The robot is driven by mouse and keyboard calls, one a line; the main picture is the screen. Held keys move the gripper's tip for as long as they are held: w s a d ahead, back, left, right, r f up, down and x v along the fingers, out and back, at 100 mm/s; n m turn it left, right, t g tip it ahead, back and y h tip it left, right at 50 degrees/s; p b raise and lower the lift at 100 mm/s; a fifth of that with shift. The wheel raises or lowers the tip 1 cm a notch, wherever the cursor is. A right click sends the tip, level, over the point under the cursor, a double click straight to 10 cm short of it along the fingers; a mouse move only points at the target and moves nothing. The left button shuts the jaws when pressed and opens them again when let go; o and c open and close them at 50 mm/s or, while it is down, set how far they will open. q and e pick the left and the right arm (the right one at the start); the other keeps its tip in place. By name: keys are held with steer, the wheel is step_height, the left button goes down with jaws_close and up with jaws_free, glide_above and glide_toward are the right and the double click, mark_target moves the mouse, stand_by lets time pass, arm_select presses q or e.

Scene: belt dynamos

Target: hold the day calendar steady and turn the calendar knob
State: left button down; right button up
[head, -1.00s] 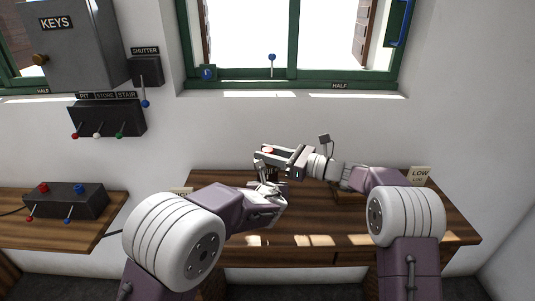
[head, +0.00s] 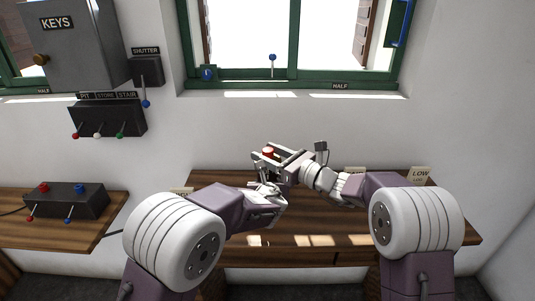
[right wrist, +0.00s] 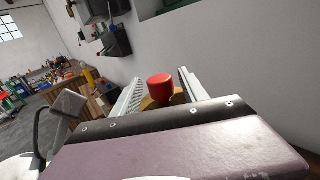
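A red round knob (head: 268,152) shows above the wooden desk, between the fingers of my right gripper (head: 270,158). In the right wrist view the red knob (right wrist: 160,87) stands upright on a brass-coloured part (right wrist: 159,102). The two fingers lie on either side, with narrow gaps beside the red cap. I cannot tell if they touch the brass part. My left gripper (head: 267,189) is just below and in front of the right one. The calendar body is mostly hidden behind my grippers, and what the left fingers hold is not clear.
The wooden desk (head: 420,225) has clear room at the front right. A LOW card (head: 419,174) stands at its back right. A side desk at left holds a dark switch box (head: 66,200). A grey KEYS cabinet (head: 88,50) hangs on the wall beside a green-framed window.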

steer(key=v, duration=1.2)
step_height(320, 180, up, 8)
steer(key=a+n+g+y, duration=0.1)
steer(key=n+g+y, duration=0.3)
steer(key=g+y, duration=0.15)
steer(key=w+d+f+n+g+h, duration=0.2)
steer(key=w+d+f+g, duration=0.15)
steer(key=w+f, duration=0.35)
steer(key=shift+t+y, duration=0.25)
steer(key=shift+t, duration=0.05)
steer(key=a, duration=0.7)
steer(key=w+a+f, duration=0.1)
steer(key=a, duration=0.3)
steer(key=shift+a, duration=0.25)
steer(key=shift+r, duration=0.1)
jaws_close()
